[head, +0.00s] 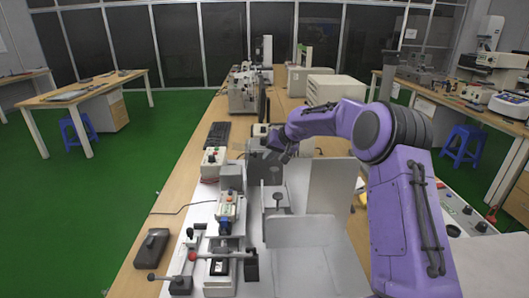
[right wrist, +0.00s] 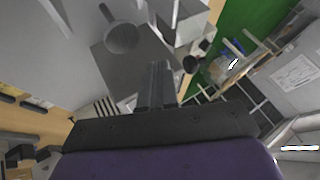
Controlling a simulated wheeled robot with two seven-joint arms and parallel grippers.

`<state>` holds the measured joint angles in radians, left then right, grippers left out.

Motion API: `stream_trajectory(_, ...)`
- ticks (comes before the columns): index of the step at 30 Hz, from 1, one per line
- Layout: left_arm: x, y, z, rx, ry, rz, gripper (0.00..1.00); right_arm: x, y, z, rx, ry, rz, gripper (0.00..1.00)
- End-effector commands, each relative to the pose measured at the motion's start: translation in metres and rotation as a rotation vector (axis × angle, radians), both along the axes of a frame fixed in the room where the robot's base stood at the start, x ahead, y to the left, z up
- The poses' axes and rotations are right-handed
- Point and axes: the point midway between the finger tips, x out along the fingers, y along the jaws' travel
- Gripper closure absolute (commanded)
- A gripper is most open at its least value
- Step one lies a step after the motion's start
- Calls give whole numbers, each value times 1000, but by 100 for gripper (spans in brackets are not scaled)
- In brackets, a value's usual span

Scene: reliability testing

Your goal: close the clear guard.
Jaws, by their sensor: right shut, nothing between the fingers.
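The guard (head: 335,188) shows in the head view as pale grey, see-through-looking panels around the machine in the middle of the bench. One panel stands upright on the right, and a lower panel (head: 305,268) spreads toward me; their exact joint is unclear. My right gripper (head: 277,152) is at the far left side of the upright panel, above the machine. Its fingers (right wrist: 157,85) are closed together and empty in the right wrist view. Whether they touch the guard cannot be told. My left gripper is out of view.
A red-handled lever fixture (head: 215,257) and a small control box (head: 213,160) stand left of the guard. A black box (head: 152,247) lies near the bench's left edge. White drawers (head: 335,88) stand behind my right arm.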

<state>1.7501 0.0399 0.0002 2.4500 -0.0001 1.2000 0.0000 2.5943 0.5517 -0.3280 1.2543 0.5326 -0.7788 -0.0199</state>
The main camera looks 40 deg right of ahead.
Motion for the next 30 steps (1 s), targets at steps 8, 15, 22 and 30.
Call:
stream_trajectory(8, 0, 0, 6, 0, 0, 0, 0, 12, 13, 3, 1, 2, 0, 100)
stream_trajectory(15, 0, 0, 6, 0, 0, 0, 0, 12, 13, 3, 1, 2, 0, 100)
stream_trajectory(22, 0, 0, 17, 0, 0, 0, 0, 13, 16, 8, -23, 23, 0, 100)
stream_trajectory(30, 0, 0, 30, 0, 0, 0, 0, 16, 20, 12, -66, 57, 0, 100)
